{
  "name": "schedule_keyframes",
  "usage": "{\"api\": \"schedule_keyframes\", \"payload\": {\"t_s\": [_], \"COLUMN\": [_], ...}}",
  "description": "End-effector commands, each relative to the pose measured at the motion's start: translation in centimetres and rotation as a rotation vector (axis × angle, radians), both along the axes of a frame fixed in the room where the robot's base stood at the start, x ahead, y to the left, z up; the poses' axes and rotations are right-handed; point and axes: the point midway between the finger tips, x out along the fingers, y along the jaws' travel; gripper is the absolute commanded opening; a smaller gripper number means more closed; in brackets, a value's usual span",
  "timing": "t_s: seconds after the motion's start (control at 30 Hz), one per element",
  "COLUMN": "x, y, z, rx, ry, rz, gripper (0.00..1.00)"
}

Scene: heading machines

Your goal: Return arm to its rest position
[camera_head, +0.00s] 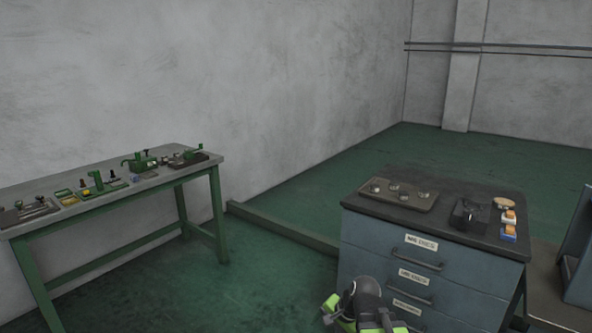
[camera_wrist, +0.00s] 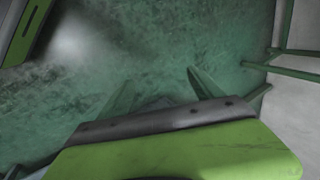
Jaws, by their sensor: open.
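My gripper (camera_wrist: 160,80) shows in the wrist view with its two fingers spread apart and nothing between them. Green floor shows beyond the fingertips. In the head view, a green and dark part of my arm (camera_head: 365,305) shows at the bottom edge, in front of the drawer cabinet. Most of the arm lies below the picture. I cannot tell from the head view whether the arm touches the cabinet.
A blue-grey drawer cabinet (camera_head: 365,232) stands at the right, with a tray (camera_head: 420,206) and small items on top. A green-legged workbench (camera_head: 217,215) with tools stands along the left wall. A low green rail (camera_head: 285,228) crosses the floor between them.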

Motion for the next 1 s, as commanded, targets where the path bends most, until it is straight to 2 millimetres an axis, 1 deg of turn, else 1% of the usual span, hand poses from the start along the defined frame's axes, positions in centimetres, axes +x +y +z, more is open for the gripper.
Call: {"api": "schedule_keyframes", "payload": {"t_s": [0.03, 0.1, 0.2, 0.27, 0.3, 0.33, 0.4, 0.47, 0.57, 0.6, 0.73, 0.8, 0.83, 0.9, 1.0], "x": [-1.6, -3.6, -6.0, -7.0, -7.3, -7.3, -7.2, -7.2, -7.2, -7.2, -7.1, -7.1, -7.1, -7.1, -7.1], "y": [-1.6, -4.1, -6.9, -7.7, -7.6, -7.6, -7.6, -7.6, -7.6, -7.6, -7.6, -7.6, -7.6, -7.6, -7.6], "z": [-0.8, -1.6, -2.0, -2.1, -2.1, -0.3, 2.3, 4.0, 7.2, 8.5, 12.4, 13.7, 14.0, 14.4, 14.2], "rx": [-0.103, -0.235, -0.368, -0.405, -0.403, -0.406, -0.404, -0.404, -0.403, -0.403, -0.403, -0.403, -0.403, -0.403, -0.402], "ry": [0.023, 0.064, 0.132, 0.163, 0.162, 0.156, 0.155, 0.154, 0.153, 0.153, 0.152, 0.152, 0.152, 0.152, 0.151], "rz": [0.110, 0.267, 0.487, 0.616, 0.699, 0.713, 0.705, 0.704, 0.702, 0.702, 0.700, 0.700, 0.700, 0.700, 0.700], "gripper": [0.76, 0.76, 0.76, 0.76, 0.76, 0.76, 0.76, 0.76, 0.76, 0.76, 0.76, 0.76, 0.76, 0.76, 0.75]}}
